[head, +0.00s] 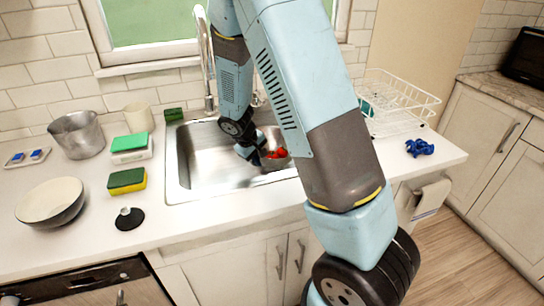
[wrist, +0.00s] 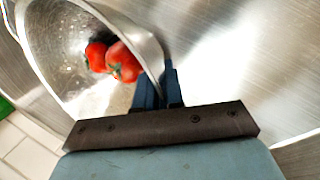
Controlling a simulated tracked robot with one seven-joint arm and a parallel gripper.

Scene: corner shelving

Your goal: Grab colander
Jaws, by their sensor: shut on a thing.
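The colander (wrist: 62,48) is a shiny metal bowl with red tomatoes (wrist: 118,62) inside, in the sink (wrist: 225,50). In the wrist view it fills the upper left and looks tilted, with its rim running down to my fingers. My gripper (wrist: 167,80) is shut on the colander's rim, at its right side in that view. In the head view my gripper (head: 252,150) is low in the sink (head: 195,165), with the red tomatoes (head: 275,154) just to its right. My arm hides much of the sink and most of the colander there.
A faucet (head: 206,60) stands behind the sink. Left of the sink are a metal pot (head: 77,135), a bowl (head: 50,202), sponges (head: 127,181) and a dark sink plug (head: 129,218). A white dish rack (head: 395,100) and a blue object (head: 419,147) are on the right.

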